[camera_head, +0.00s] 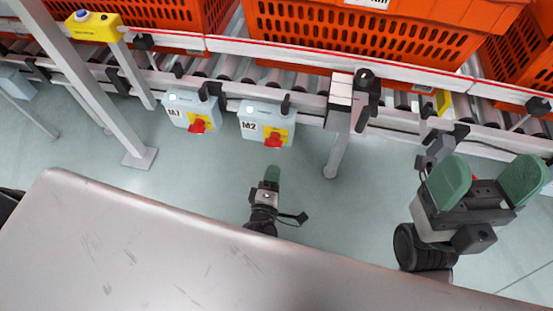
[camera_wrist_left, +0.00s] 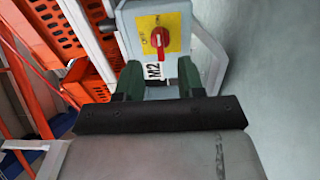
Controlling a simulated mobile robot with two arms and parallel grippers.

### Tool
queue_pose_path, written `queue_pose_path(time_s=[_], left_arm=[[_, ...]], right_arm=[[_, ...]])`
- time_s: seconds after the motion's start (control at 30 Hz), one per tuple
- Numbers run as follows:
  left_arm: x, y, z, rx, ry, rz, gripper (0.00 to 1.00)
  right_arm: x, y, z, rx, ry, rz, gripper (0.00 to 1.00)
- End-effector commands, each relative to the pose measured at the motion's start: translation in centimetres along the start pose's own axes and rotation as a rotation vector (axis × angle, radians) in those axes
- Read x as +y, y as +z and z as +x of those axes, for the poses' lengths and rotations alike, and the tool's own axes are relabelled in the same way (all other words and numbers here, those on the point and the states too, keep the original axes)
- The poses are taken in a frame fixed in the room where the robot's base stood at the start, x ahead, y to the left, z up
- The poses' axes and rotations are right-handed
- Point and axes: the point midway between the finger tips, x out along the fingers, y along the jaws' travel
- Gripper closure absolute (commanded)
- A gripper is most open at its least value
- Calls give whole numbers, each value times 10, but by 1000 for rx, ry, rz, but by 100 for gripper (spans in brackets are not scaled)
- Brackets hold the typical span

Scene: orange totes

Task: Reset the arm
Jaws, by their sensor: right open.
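Most of both arms is out of view or hidden.
A roller conveyor (camera_head: 235,68) with orange totes (camera_head: 365,45) runs across the top. Switch boxes M1 (camera_head: 191,112) and M2 (camera_head: 266,124) hang from its front rail. A conveyor leg (camera_head: 338,150) stands between the grippers. Open floor (camera_head: 215,178) lies in front.

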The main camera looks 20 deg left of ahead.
Motion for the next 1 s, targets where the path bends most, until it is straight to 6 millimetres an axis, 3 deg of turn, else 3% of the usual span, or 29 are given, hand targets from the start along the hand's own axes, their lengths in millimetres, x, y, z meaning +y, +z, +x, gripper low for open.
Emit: queue_pose_path(time_s=[0.17,0.73,0.87,0.97,1.0], left_arm=[[0,0,-8,0,1,0,62],[5,-1,-6,0,15,10,62],[45,-5,2,9,129,100,62],[108,-12,7,40,304,245,62],[138,-15,6,63,386,314,62]], right_arm=[[0,1,1,-4,0,0,19],[0,0,1,-9,1,-1,19],[0,0,1,-7,1,-1,19],[0,0,1,-7,1,0,19],[0,0,1,-7,1,0,19]])
